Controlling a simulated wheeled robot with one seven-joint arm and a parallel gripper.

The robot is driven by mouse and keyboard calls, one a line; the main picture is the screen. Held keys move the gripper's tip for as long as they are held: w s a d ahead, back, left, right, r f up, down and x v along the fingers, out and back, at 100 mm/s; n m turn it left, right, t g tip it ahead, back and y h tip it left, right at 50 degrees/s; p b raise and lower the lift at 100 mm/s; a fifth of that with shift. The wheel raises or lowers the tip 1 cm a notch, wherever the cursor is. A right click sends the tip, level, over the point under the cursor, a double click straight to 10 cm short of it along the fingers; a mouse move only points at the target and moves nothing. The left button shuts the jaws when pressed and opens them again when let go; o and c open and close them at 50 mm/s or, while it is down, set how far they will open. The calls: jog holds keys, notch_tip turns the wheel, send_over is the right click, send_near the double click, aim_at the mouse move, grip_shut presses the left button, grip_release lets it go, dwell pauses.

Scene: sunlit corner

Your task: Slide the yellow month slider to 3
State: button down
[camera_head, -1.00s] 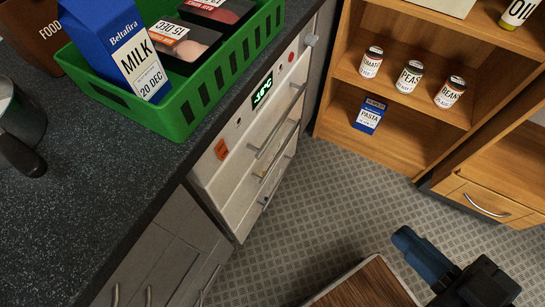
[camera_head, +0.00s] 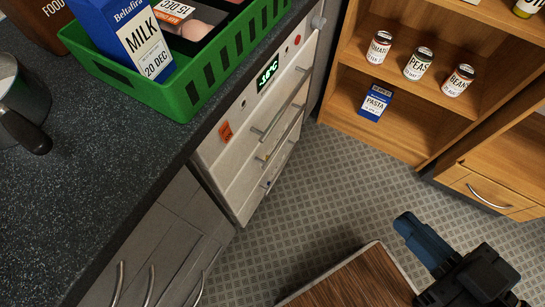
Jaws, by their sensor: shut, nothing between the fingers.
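I cannot make out a yellow month slider in this view. A white appliance (camera_head: 245,143) with several drawers is set under the dark counter, left of centre.
A green crate (camera_head: 190,98) with a milk carton (camera_head: 140,38) stands on the dark counter (camera_head: 90,170). Wooden shelves (camera_head: 395,148) at upper right hold several cans and a pasta box (camera_head: 375,103). A brown wooden top (camera_head: 350,285) is at bottom centre. Patterned floor (camera_head: 330,190) lies clear between.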

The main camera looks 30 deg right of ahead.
jog(key=c, duration=1.8)
grip_release()
jog(key=shift+o, duration=0.6)
jog(key=shift+w+f, duration=0.15)
jog(key=shift+f, duration=0.2)
jog(key=o, duration=0.6)
jog(key=w+d+f+n+t+y+b, duration=0.1)
jog(key=w+f+b, duration=0.4)
jog(key=f, duration=0.5)
jog(key=w+d+f+n+t+y+b, duration=0.1)
jog(key=w+f+b, duration=0.4)
jog(key=f, duration=0.6)
jog(key=shift+d+n+t+y+b, duration=0.35)
jog(key=shift+d+t+b, duration=0.25)
jog(key=shift+b, duration=0.45)
jog(key=w+d+f+n+g+y+b, duration=0.1)
jog(key=w+f+n+y+b, duration=0.15)
jog(key=w+f+b, duration=0.7)
jog(key=w+f+n+g+y+b, duration=0.1)
jog(key=w+f+y+b, duration=0.35)
jog(key=w+f, duration=0.85)
jog(key=w+a+f+b, duration=0.2)
jog(key=w+a+f, duration=0.1)
jog(key=w, duration=0.1)
jog(key=shift+a+h, duration=0.3)
jog(key=shift+h, duration=0.05)
jog(key=shift+f, duration=0.1)
jog(key=shift+c, duration=0.4)
grip_shut()
